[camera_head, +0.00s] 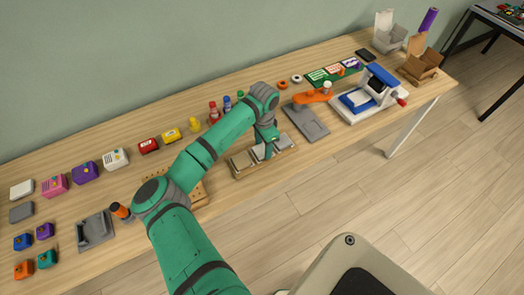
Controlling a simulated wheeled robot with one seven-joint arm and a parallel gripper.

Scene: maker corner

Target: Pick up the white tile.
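A white tile (259,153) lies in the middle of a low row of tiles near the table's front edge, partly hidden by my gripper. A tan tile (241,160) is to its left and a greyish tile (283,143) to its right. My gripper (266,152) points down at the white tile, with its fingers right at or just above it. The fingers are small and partly covered by my wrist, so I cannot tell whether they are open or shut, or touch the tile.
A grey tray with an orange lever (310,97) and a blue-white machine (370,95) stand to the right. A perforated wooden block (196,190) and grey holder (95,230) are to the left.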

